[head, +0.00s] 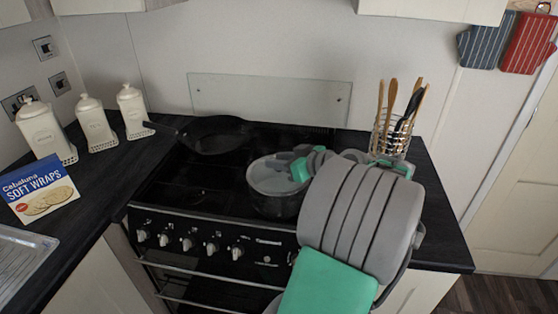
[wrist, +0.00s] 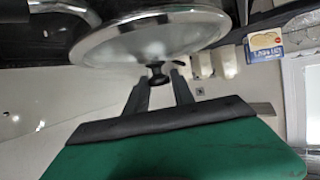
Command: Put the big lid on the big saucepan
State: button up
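The big saucepan (head: 277,203) stands on the front right of the hob. My gripper (head: 303,167) is over its right side, and my arm hides part of that side. In the wrist view the big lid (wrist: 120,43), glass with a metal rim, faces my gripper (wrist: 159,76). Its dark knob (wrist: 157,76) sits between my fingertips, which are close together on both sides of it. The lid appears to lie at the saucepan's top, but I cannot tell whether it is seated on the rim.
A black frying pan (head: 214,136) is at the back left of the hob. A utensil holder (head: 390,140) stands just behind my arm. White canisters (head: 95,122) and a soft wraps box (head: 40,190) are on the left counter. A glass splashback (head: 268,100) is behind the hob.

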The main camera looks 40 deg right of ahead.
jog(key=o, duration=0.4)
jog(key=shift+r, duration=0.1)
jog(key=shift+r, duration=0.15)
jog(key=p+v, duration=0.2)
jog(key=v, duration=1)
jog(key=shift+a, duration=0.1)
